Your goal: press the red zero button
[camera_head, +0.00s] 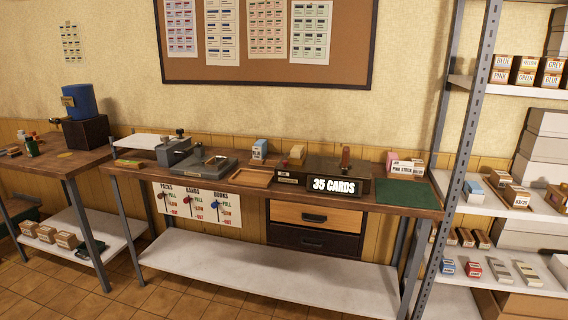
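I cannot make out a red zero button in this view; it is too small or hidden. A dark box with a white "35 CARDS" sign (333,186) stands on the right half of the workbench (140,183). A reddish-brown upright handle (345,157) rises at the back of this box. A grey machine with a flat bed (205,164) sits on the left part of the bench. Neither of my grippers is in view.
A green mat (407,194) lies at the bench's right end, with a pink box (405,167) behind it. A wooden tray (251,178) sits mid-bench. A metal shelf rack (466,120) stands at right, a side table (58,163) at left. Tiled floor shows at lower left.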

